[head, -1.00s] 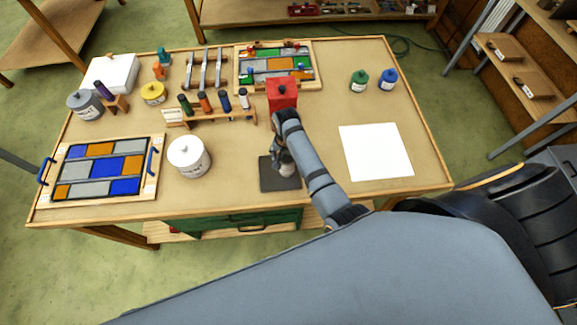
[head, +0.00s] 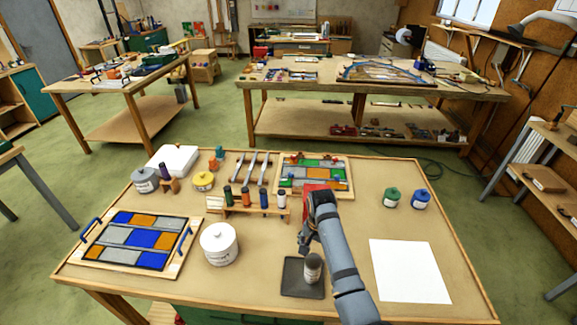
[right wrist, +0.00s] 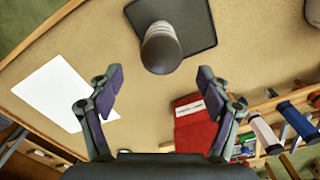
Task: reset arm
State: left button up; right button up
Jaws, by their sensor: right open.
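My right gripper (head: 308,240) is over the table, behind a small grey-and-white jar (head: 313,268) on a dark square mat (head: 290,282). In the right wrist view the gripper (right wrist: 160,78) is open, with nothing between its fingers. The jar (right wrist: 161,50) and the mat (right wrist: 200,22) lie beyond the fingertips, apart from them. My right arm partly hides a red box (head: 314,188), which also shows in the right wrist view (right wrist: 195,130). My left gripper is in neither view.
A white lidded pot (head: 219,244) stands left of the mat. A leaded panel (head: 135,239) lies front left, another (head: 315,175) at the back. A rack (head: 240,209) holds several tubes. A white sheet (head: 409,271) lies right. Green (head: 391,198) and blue (head: 421,199) jars stand back right.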

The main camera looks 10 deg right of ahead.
jog(key=shift+s+d+f, duration=0.15)
jog(key=shift+s, duration=0.05)
jog(key=s+d+r+n+t, duration=0.2)
jog(key=s+d+n, duration=0.25)
jog(key=s, duration=0.55)
jog(key=s+d+r+n+t, duration=0.1)
jog(key=s+d+r+n, duration=0.3)
jog(key=s, duration=0.7)
jog(key=s+d+f+h+b, duration=0.15)
jog(key=f+b, duration=0.25)
jog(key=f, duration=1.5)
jog(key=s+f+y+b, duration=0.15)
jog(key=f+b, duration=0.25)
jog(key=f, duration=1.6)
pick_arm(q)
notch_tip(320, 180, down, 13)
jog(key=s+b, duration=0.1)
jog(key=b, duration=0.4)
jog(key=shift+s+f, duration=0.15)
pick_arm(e)
jog(key=s+f+g, duration=0.1)
jog(key=s+f, duration=1.7)
jog(key=shift+d+f+g+h, duration=0.15)
jog(key=shift+d+g+h, duration=0.25)
jog(key=shift+d, duration=0.05)
